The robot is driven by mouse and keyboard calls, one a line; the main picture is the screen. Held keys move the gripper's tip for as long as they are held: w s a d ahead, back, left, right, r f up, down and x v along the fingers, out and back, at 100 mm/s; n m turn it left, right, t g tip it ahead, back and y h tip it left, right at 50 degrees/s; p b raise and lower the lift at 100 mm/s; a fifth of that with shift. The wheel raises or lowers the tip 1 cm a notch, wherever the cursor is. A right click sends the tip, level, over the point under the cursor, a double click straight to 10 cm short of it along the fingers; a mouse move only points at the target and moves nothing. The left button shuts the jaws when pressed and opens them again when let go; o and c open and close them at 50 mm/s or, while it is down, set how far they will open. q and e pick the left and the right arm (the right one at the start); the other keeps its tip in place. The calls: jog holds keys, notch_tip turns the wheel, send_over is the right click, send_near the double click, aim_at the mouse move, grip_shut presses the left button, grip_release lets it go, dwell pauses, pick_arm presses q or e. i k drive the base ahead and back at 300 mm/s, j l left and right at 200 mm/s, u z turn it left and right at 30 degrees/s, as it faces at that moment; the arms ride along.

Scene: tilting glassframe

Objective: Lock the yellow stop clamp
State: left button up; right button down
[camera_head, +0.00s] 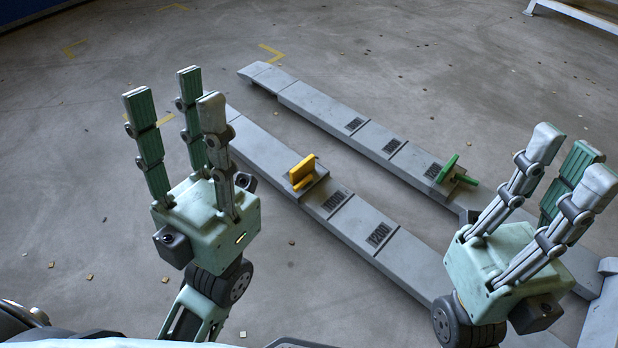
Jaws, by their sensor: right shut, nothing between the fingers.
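The yellow stop clamp (302,170) sits on the nearer grey rail (262,146), just above the 1000 marking, with its yellow plate standing up. My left gripper (172,98) is open and empty, with its three fingers pointing up, to the left of the clamp and apart from it. My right gripper (568,163) is shut and empty, also pointing up, far to the right of the yellow clamp. Neither gripper touches the clamp. Whether the clamp is locked I cannot tell from this view.
A green clamp (447,170) sits on the farther parallel rail (310,102), near my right gripper in the picture. The two rails run from upper left to lower right. The concrete floor (380,50) around them is mostly clear, with small scattered scraps.

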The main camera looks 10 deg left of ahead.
aim_at(309, 179)
jog(key=i+j+z, duration=0.1)
jog(key=j+z, duration=0.35)
jog(key=j, duration=0.2)
jog(key=j+z, duration=0.4)
jog(key=j, duration=0.95)
jog(key=j+z, duration=0.15)
jog(key=j, duration=0.6)
jog(key=k+j, duration=0.1)
jog(key=j, duration=0.6)
jog(key=j+z, duration=0.1)
jog(key=j, duration=0.6)
jog(key=k+j, duration=0.1)
jog(key=j, duration=0.6)
jog(key=k+j+z, duration=0.15)
jog(key=j, duration=0.55)
jog(key=i, duration=0.05)
